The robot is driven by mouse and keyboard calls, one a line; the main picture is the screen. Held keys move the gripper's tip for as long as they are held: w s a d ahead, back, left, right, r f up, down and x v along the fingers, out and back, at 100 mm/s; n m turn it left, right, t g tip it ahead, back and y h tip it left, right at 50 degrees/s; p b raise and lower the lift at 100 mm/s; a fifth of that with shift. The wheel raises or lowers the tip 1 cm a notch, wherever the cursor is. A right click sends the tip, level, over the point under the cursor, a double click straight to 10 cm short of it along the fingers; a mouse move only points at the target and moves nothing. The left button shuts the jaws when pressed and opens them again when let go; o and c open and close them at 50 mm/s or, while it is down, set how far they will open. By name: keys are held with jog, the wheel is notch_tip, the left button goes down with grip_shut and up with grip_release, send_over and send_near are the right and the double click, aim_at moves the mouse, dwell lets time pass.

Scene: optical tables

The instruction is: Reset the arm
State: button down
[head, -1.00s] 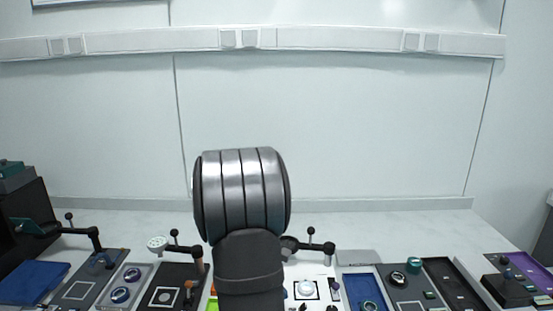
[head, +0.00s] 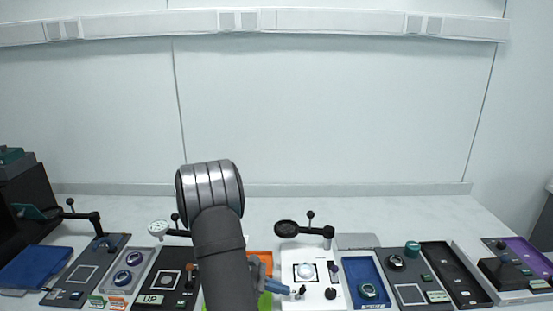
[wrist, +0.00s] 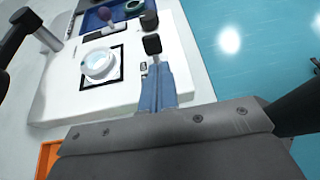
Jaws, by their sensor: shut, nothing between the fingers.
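My arm reaches down over the front of the table in the head view. My gripper (head: 286,290) shows to the right of the forearm, beside the white station plate (head: 318,294). In the wrist view its blue fingers (wrist: 156,75) are together with nothing held between them. A black knob (wrist: 152,44) on a thin metal stem stands just beyond the fingertips; I cannot tell whether they touch. A round clear-white piece (wrist: 100,65) sits in the black square outline on the white plate.
A blue tray (head: 366,284) and a dark plate (head: 408,290) lie to the right. An orange tray (head: 260,264) is partly hidden behind my arm. The back of the table is clear.

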jog(key=shift+w+a+f+t+h, duration=0.1)
jog(key=shift+a+f+t+h, duration=0.35)
jog(key=shift+h, duration=0.25)
jog(key=a, duration=0.1)
jog(key=a+f, duration=0.1)
jog(key=a, duration=0.2)
jog(key=shift+a+f, duration=0.1)
jog(key=shift+f, duration=0.15)
jog(key=v, duration=0.9)
jog(key=shift+w, duration=0.1)
jog(key=shift+w+d+y, duration=0.3)
jog(key=shift+w+d, duration=0.05)
jog(key=shift+w, duration=0.1)
